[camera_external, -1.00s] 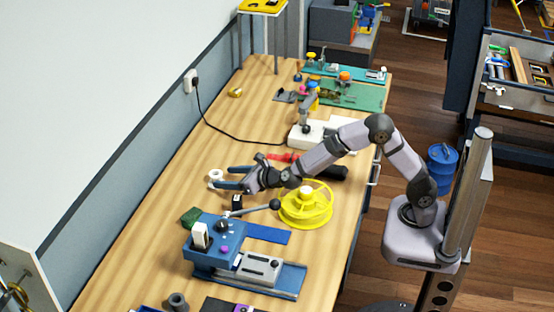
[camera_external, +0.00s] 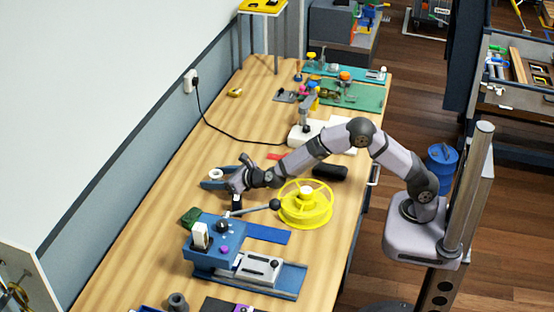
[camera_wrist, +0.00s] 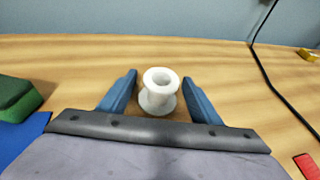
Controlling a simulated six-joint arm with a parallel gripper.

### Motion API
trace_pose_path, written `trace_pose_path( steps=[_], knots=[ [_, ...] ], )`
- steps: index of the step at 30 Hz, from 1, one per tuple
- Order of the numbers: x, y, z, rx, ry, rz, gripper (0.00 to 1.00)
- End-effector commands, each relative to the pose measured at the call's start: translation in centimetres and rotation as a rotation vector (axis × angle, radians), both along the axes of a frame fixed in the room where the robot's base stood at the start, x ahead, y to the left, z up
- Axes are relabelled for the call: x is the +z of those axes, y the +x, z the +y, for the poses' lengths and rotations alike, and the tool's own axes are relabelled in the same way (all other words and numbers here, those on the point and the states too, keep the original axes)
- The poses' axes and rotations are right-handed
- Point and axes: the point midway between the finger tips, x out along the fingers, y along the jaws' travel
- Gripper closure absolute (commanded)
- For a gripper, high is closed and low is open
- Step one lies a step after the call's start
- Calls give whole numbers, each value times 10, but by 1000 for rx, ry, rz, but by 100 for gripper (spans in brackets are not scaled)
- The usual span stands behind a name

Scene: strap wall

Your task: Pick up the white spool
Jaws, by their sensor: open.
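The white spool (camera_wrist: 158,90) stands upright on the wooden table in the wrist view, its open top hole facing up. It sits between the two blue fingers of my gripper (camera_wrist: 159,92), with a gap showing on each side. The fingers are open and hold nothing. In the external view the spool (camera_external: 215,174) shows as a small white ring near the table's wall side, at the blue fingers of my gripper (camera_external: 214,179). The lower part of the spool is partly hidden there.
A yellow reel (camera_external: 305,205) lies right of my wrist. A blue machine (camera_external: 215,240) with a black-knobbed lever stands nearer the front. A green block (camera_wrist: 18,97) is at the left in the wrist view. A black cord (camera_wrist: 275,80) runs at the right. A red item (camera_wrist: 306,166) lies lower right.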

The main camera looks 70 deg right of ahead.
Motion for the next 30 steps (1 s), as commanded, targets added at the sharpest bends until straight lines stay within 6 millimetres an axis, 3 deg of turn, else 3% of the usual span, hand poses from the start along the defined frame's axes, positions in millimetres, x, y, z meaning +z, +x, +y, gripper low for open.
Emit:
trace_pose_path(
  steps=[4,10,21,30],
  knots=[
    [0,0,0,0,0,0,42],
    [0,0,0,0,0,0,86],
    [5,0,0,0,0,-3,86],
    [47,1,0,-2,2,-6,86]
  ],
)
